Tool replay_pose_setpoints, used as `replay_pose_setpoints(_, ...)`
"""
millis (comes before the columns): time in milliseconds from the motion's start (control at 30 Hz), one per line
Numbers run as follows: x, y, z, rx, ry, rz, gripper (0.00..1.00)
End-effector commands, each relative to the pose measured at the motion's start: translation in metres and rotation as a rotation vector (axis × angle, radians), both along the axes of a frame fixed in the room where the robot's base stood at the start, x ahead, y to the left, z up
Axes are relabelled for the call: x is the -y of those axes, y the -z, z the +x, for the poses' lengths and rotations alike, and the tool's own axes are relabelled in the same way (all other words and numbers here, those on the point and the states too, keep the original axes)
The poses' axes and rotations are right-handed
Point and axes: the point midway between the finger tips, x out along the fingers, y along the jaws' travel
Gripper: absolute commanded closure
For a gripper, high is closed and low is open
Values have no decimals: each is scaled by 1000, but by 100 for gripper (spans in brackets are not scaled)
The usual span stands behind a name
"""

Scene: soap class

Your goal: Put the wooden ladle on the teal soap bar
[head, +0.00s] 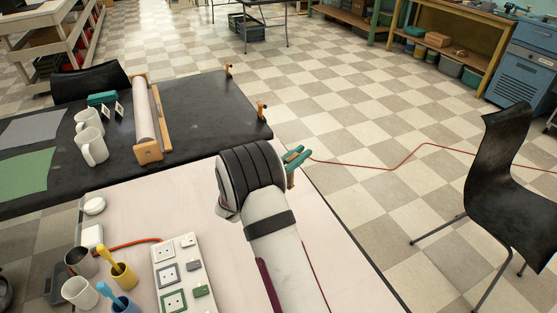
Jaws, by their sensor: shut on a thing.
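My arm rises from the bottom centre of the head view and its dark ribbed joint covers the middle. My gripper is not visible; it may be hidden behind that joint. I cannot see a wooden ladle. A small teal stack (102,98) lies on the black table beside two white cards; I cannot tell whether it is the teal soap bar. A teal two-pronged piece (295,158), possibly a clamp, sticks out at the pale table's right edge, beside my arm.
On the pale table (345,262) stand a socket panel (181,275) and several cups, two with coloured handles. The black table (205,125) behind bears two white mugs and a roller in a wooden frame (146,115). A black chair (500,160) stands right.

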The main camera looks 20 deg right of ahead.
Motion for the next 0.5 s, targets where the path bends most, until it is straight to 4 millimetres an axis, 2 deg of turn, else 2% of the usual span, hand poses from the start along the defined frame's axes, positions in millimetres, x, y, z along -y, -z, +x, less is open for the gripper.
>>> replay_pose_setpoints(67,5,-5,-5,0,-2,0,100)
replay_pose_setpoints(167,2,-4,6,2,-43,2,100)
replay_pose_setpoints(267,-13,2,34,3,-126,4,100)
replay_pose_setpoints(400,-44,11,79,3,-266,4,100)
replay_pose_setpoints(500,-64,17,103,2,-349,3,100)
